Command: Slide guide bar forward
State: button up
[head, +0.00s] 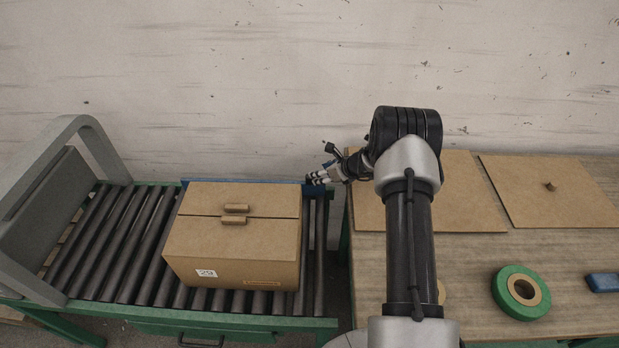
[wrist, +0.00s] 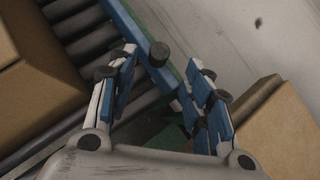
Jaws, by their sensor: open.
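The blue guide bar (head: 314,190) runs along the back edge of the roller conveyor, behind the cardboard box (head: 235,251). In the wrist view the bar (wrist: 130,32) crosses between my fingers, with a dark round knob (wrist: 159,54) on it. My gripper (head: 317,178) is at the bar's right end in the head view. In the wrist view my gripper (wrist: 162,60) is open, one finger on each side of the knob; I cannot tell whether either touches it. The head view does not show the knob clearly.
A grey arch frame (head: 85,130) stands over the conveyor's left end. The rollers (head: 122,250) left of the box are bare. The wooden table (head: 440,255) on the right holds flat cardboard panels (head: 545,190), a green tape roll (head: 521,292) and a blue object (head: 603,282).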

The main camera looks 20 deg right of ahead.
jog(key=b+x, duration=0.1)
jog(key=x, duration=0.8)
jog(key=shift+w+a+f+b, duration=0.1)
jog(key=shift+w+f+b, duration=0.05)
jog(key=shift+b, duration=0.2)
jog(key=shift+c, duration=0.2)
grip_shut()
